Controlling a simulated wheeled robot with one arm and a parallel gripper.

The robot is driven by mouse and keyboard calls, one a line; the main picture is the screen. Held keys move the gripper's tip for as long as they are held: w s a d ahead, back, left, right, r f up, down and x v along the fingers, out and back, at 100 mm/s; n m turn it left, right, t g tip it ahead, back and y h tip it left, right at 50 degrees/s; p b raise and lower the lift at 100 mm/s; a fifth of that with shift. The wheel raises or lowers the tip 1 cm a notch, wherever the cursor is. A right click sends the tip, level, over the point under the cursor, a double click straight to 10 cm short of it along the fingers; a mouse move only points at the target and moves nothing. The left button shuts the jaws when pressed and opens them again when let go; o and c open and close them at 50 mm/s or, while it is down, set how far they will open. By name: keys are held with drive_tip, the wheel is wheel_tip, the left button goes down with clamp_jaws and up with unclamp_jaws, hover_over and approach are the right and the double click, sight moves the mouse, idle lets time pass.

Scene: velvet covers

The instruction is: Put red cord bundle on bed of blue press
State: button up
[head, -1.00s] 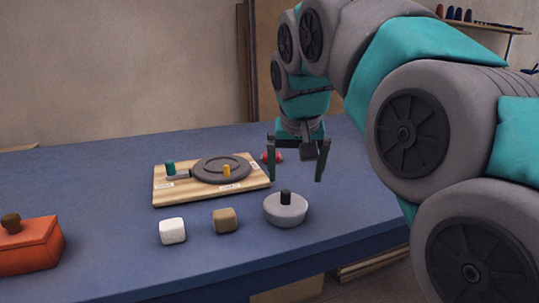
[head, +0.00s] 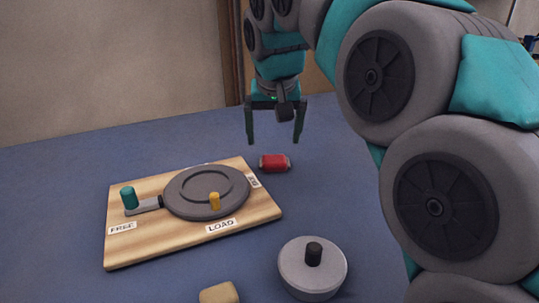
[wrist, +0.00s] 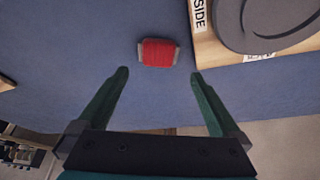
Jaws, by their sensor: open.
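The red cord bundle (head: 275,162) lies on the blue tabletop just right of the wooden board, with pale ends. In the wrist view the bundle (wrist: 158,52) lies just beyond the fingertips, roughly centred between them. My gripper (head: 274,138) is open, empty and pointing down, above the table near the bundle and not touching it. Both fingers of my gripper (wrist: 160,76) show apart in the wrist view. I see no blue press in these frames.
A grey knobbed disc (head: 310,277) and a tan block (head: 219,293) stand in front. The tabletop behind the board is clear.

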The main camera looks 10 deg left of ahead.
sight(274, 159)
drive_tip(key=shift+d+p+x, duration=0.2)
drive_tip(key=shift+p+x, duration=0.1)
drive_tip(key=shift+x, duration=3.3)
drive_tip(key=shift+s, duration=0.1)
drive_tip(key=c, duration=1.2)
